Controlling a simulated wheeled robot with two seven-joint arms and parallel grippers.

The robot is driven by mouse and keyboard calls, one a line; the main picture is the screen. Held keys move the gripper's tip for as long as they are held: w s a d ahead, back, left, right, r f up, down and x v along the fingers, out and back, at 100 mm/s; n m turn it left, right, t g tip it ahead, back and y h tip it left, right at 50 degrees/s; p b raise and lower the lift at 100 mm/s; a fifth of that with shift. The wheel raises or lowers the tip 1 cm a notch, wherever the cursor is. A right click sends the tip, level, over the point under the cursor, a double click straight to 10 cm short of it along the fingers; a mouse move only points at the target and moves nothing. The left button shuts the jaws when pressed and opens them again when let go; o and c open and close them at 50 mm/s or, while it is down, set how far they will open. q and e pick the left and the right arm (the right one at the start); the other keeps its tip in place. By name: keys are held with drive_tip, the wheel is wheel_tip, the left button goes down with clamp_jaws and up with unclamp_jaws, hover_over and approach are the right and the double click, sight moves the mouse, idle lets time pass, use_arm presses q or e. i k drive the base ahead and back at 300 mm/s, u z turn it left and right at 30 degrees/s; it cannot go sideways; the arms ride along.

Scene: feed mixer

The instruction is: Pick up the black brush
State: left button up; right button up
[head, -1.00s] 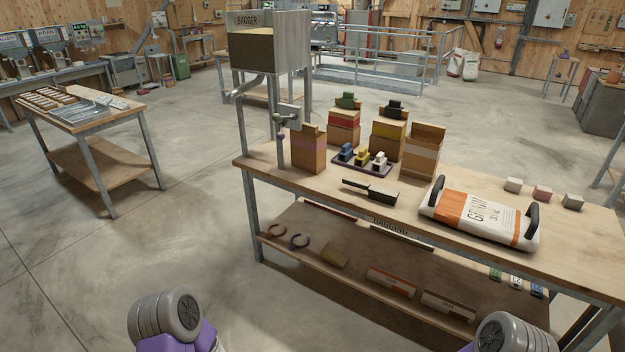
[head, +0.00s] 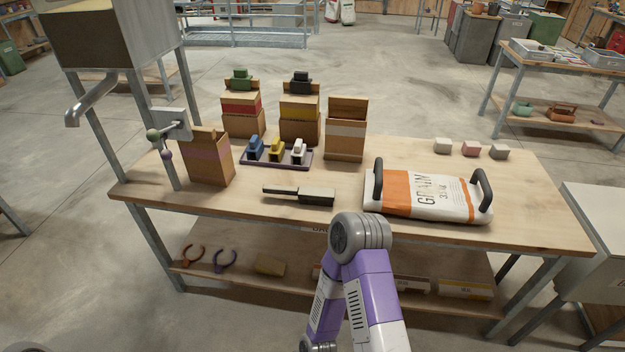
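The black brush (head: 299,195) lies on the wooden table near its front edge, left of the grain bag. Its narrow handle points left and its wider dark head is at the right. An arm of mine, purple and grey, rises from the bottom of the head view just in front of the table. Its rounded grey joint stands close to the brush's right end in the picture. Neither gripper shows in the view, so I cannot see their fingers. The brush is fully visible.
The grain bag (head: 430,194) with black handles lies right of the brush. Behind are a tray (head: 275,156) of small coloured blocks and several cardboard boxes, including an open one (head: 345,130). A paper bag (head: 208,158) stands under the bagger at left. The tabletop around the brush is clear.

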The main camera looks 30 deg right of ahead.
sight(307, 194)
drive_tip(key=z, duration=0.75)
drive_tip(key=i, duration=0.85)
drive_tip(key=z, duration=0.9)
